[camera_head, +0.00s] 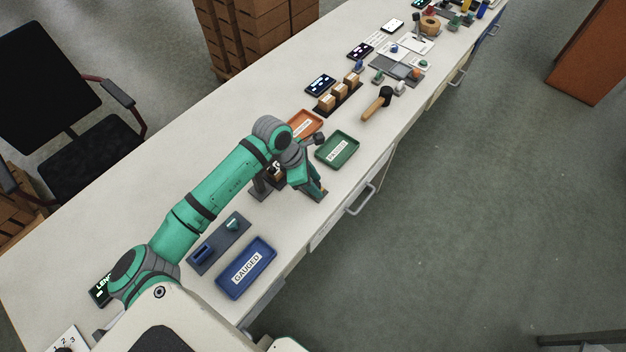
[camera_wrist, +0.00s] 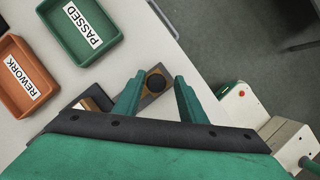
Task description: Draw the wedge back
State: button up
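My gripper (camera_wrist: 157,82) is open in the wrist view, its two green fingers apart. A dark round knob (camera_wrist: 155,83) shows between the fingertips, on a grey and brown piece (camera_wrist: 147,99); this may be the wedge, but its shape is mostly hidden. I cannot tell whether the fingers touch it. A wooden-coloured block (camera_wrist: 96,98) shows left of the fingers, partly hidden by my gripper. In the head view my gripper (camera_head: 318,192) points down at the table near its front edge. A dark fixture (camera_head: 262,186) stands just left of it, partly covered by my arm.
A green PASSED tray (camera_head: 352,137) and an orange REWORK tray (camera_head: 316,118) lie beyond my gripper. A blue GAUGED tray (camera_head: 268,282) and a grey plate (camera_head: 208,258) lie nearer.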

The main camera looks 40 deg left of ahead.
jog(key=shift+w+a+r, duration=0.1)
jog(key=shift+a, duration=0.05)
jog(key=shift+r, duration=0.2)
jog(key=v, duration=1)
jog(key=shift+r, duration=0.1)
